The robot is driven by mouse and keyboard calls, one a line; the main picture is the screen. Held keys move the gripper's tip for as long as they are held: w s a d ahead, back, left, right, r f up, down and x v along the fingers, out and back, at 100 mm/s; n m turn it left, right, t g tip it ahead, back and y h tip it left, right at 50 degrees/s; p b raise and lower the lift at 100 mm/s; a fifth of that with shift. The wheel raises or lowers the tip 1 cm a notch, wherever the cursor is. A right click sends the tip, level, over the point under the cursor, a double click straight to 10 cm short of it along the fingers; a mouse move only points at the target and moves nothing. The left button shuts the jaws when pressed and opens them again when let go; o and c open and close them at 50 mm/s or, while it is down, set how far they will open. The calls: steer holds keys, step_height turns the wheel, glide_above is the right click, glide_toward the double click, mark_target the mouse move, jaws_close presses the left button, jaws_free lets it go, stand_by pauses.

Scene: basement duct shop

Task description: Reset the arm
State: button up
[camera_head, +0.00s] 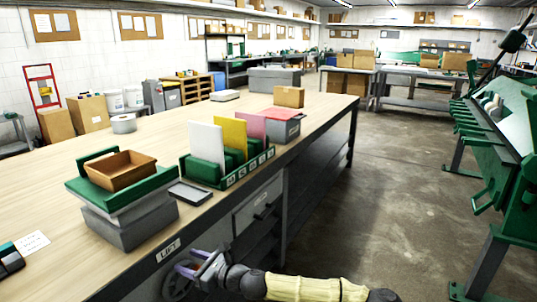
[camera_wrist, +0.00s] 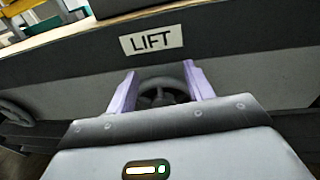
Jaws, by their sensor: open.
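My gripper (camera_head: 202,262) is low at the front edge of the long workbench (camera_head: 335,110), below the tabletop. In the wrist view my gripper (camera_wrist: 160,80) shows two purple fingers standing apart with nothing held between them. A dark handwheel (camera_head: 178,282) on the bench front is just beyond the fingers; it also shows between them in the wrist view (camera_wrist: 163,90). I cannot tell whether the fingers touch it. A "LIFT" label (camera_head: 168,251) is on the bench edge above the wheel. My arm stretches in from the lower right.
On the bench stand a grey box with a green lid (camera_head: 125,208), a brown tray (camera_head: 120,170), a green rack with coloured panels (camera_head: 225,165) and a dark flat tray (camera_head: 190,193). A green machine (camera_head: 505,150) stands at right. The concrete floor (camera_head: 385,200) between is clear.

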steer(key=s+d+f+n+g+h, duration=0.1)
steer(key=s+f+n+g+h, duration=0.25)
steer(key=s+n, duration=0.35)
steer(key=s+d+f+n+g+h, duration=0.1)
steer(key=s+f+n+g+h, duration=0.15)
steer(key=s+f+n, duration=0.35)
steer(key=s+d+f+n+h, duration=0.1)
steer(key=d+n+h, duration=0.15)
steer(key=d, duration=0.45)
steer(key=s+d+n+h, duration=0.2)
steer(key=d+n, duration=0.1)
steer(key=d, duration=0.3)
steer(key=s+d+r+n+t+h, duration=0.15)
steer(key=d+r, duration=0.25)
steer(key=d, duration=0.4)
steer(key=s+d+r+n+h, duration=0.1)
steer(key=s+d+r+h, duration=0.2)
steer(key=d, duration=0.6)
steer(key=s+d+r+n+t+h, duration=0.1)
steer(key=s+d+r, duration=0.1)
steer(key=d+r, duration=0.5)
steer(key=w+p+v, duration=0.3)
steer(key=p+v, duration=1)
steer(key=p, duration=0.2)
steer(key=w+r+p+v, duration=0.1)
steer(key=w+p+v, duration=0.2)
steer(key=p+v, duration=1.1)
steer(key=shift+d+r+p, duration=0.4)
steer(key=shift+r+p, duration=0.05)
steer(key=shift+r, duration=0.15)
